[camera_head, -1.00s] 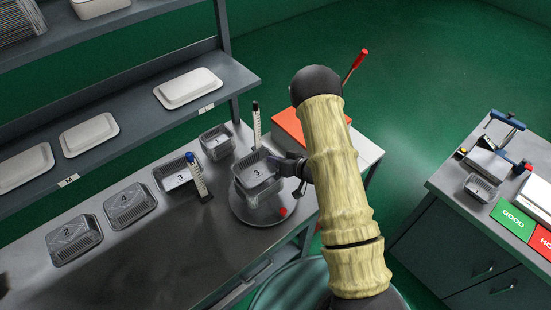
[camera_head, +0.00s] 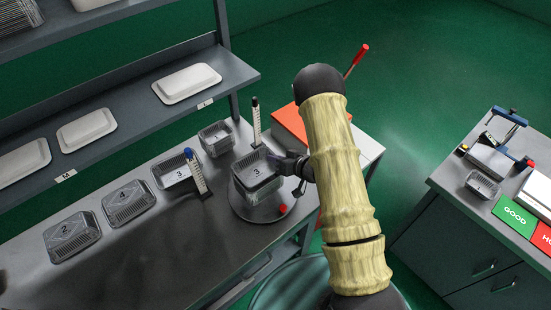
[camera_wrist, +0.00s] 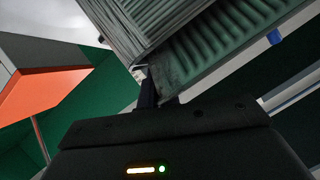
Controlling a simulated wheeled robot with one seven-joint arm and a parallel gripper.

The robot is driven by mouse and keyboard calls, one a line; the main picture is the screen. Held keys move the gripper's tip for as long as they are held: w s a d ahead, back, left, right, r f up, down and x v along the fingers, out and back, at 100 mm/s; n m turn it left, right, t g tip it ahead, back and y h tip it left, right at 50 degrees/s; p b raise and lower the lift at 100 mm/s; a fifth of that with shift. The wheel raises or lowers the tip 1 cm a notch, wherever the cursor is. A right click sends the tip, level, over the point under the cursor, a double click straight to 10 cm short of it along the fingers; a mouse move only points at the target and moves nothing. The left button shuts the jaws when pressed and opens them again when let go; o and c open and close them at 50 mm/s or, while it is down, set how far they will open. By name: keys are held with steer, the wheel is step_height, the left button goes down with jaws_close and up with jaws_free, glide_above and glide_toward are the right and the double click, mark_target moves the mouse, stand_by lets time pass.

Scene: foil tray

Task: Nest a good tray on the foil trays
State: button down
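A foil tray marked 3 (camera_head: 257,171) is at the round stand (camera_head: 240,208) on the long bench, above another foil tray (camera_head: 264,193). The two overlap, and I cannot tell whether the upper one rests fully in the lower. My gripper (camera_head: 283,162) is at the upper tray's right wall and looks shut on it. In the wrist view, the ribbed tray wall (camera_wrist: 212,48) runs up to the dark fingers (camera_wrist: 160,92). Other foil trays on the bench are marked 2 (camera_head: 72,238), 4 (camera_head: 128,202), 3 (camera_head: 171,175) and 1 (camera_head: 217,138).
Upright posts, one blue-topped (camera_head: 197,172) and one dark-topped (camera_head: 256,124), stand close to the stand. An orange-topped box (camera_head: 291,124) lies behind my arm. A right-hand cabinet bears a small tray (camera_head: 482,184), a green GOOD plate (camera_head: 515,214) and a red plate (camera_head: 542,238).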

steer(key=shift+r, duration=0.35)
steer(key=c, duration=1.6)
jaws_free()
steer(key=shift+o, duration=0.2)
steer(key=b+v, duration=0.4)
steer(key=v, duration=1.3)
steer(key=shift+d, duration=0.2)
steer(key=shift+s, duration=0.1)
